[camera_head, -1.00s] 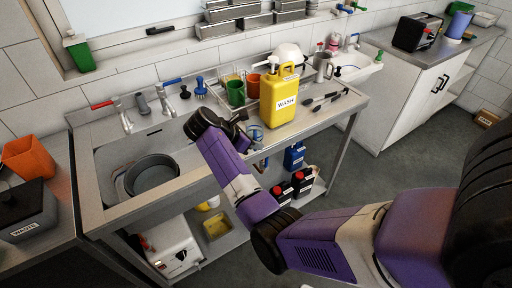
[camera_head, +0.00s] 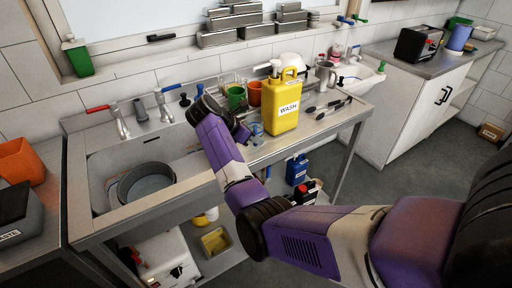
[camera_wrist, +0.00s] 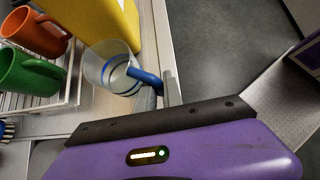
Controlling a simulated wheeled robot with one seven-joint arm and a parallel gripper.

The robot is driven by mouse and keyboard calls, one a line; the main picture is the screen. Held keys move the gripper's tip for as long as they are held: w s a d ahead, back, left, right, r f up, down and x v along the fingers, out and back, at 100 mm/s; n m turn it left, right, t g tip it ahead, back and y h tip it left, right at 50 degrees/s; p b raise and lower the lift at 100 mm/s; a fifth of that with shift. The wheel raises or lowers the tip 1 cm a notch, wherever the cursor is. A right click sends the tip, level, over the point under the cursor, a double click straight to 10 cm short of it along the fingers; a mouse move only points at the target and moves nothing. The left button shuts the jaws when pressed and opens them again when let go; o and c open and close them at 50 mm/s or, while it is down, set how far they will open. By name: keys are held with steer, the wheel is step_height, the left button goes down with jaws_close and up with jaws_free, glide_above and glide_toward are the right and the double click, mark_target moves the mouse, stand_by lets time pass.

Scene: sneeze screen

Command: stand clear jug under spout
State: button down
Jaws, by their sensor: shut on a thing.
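The clear jug (camera_wrist: 108,64) has a blue handle and a blue line round it. In the wrist view it is beside the yellow WASH container, near the counter's front edge. My gripper (camera_wrist: 165,92) is shut on the blue handle. In the head view the jug (camera_head: 257,137) shows small in front of the yellow container, and my arm hides most of the gripper. I cannot tell whether the jug touches the counter. Left of it, a red-handled tap (camera_head: 120,122) and a blue-handled tap (camera_head: 163,104) stand behind the sink (camera_head: 110,165).
The yellow WASH container (camera_head: 282,108) stands close to the jug. Green (camera_head: 236,96) and orange (camera_head: 254,93) mugs are behind it on a rack. A dark pot (camera_head: 147,182) sits in the sink. Dark utensils (camera_head: 325,108) lie to the right. A hand basin (camera_head: 360,77) is farther right.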

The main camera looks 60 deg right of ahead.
steer(key=shift+w+d+f+b, duration=0.1)
steer(key=shift+w+d+b, duration=0.35)
steer(key=shift+d+b, duration=0.45)
steer(key=shift+w+d+f+b, duration=0.1)
steer(key=shift+w+d+b, duration=0.3)
steer(key=shift+d+b, duration=0.45)
steer(key=shift+a+f, duration=0.15)
steer(key=shift+f, duration=0.7)
steer(key=shift+f, duration=0.3)
steer(key=c, duration=1.4)
jaws_free()
steer(key=shift+a+r, duration=0.1)
steer(key=v, duration=0.7)
steer(key=shift+a+r+b, duration=0.15)
steer(key=shift+r+b, duration=0.05)
steer(key=shift+b, duration=0.15)
steer(key=shift+w+r, duration=0.1)
steer(key=shift+w, duration=0.05)
